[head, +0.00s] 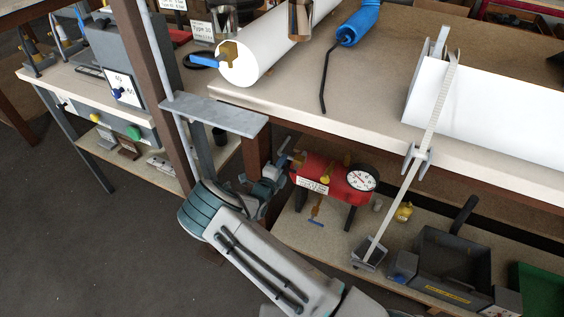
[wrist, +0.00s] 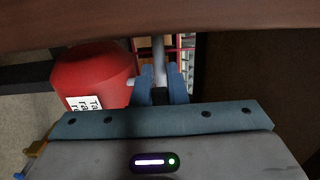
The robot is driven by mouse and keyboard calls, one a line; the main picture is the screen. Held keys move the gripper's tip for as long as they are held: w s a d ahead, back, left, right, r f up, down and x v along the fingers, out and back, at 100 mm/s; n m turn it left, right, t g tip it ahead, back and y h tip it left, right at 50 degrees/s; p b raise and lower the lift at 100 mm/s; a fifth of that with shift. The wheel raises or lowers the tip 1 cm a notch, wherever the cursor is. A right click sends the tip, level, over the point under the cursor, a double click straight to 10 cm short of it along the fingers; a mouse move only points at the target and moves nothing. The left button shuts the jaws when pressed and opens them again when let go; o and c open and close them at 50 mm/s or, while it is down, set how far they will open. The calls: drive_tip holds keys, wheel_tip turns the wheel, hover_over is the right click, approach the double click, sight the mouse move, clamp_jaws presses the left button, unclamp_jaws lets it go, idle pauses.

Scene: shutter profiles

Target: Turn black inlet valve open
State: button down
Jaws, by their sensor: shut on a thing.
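The red tank (head: 335,181) with a white label and a round dial gauge (head: 361,178) sits on the lower shelf, below the bench's front edge. My gripper (head: 285,166) is at the tank's left end in the head view. In the wrist view my gripper (wrist: 160,88) has its blue fingers close together on a small dark part, which I take as the black inlet valve (wrist: 159,96). The fingers hide most of it, and its handle angle cannot be told. The red tank (wrist: 92,75) is just left of the fingers. A grey pipe rises behind them.
The bench edge (wrist: 130,27) runs close above my gripper. A brown post (head: 150,90) and a grey plate (head: 218,114) stand left of it. A dark tray (head: 450,262) and a yellow object (head: 404,212) are on the lower shelf to the right.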

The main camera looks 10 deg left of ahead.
drive_tip(key=shift+f, duration=0.1)
idle(0.3)
drive_tip(key=c, duration=1.4)
unclamp_jaws()
drive_tip(key=shift+c, duration=0.2)
drive_tip(key=p+v, duration=0.1)
drive_tip(key=v, duration=1.3)
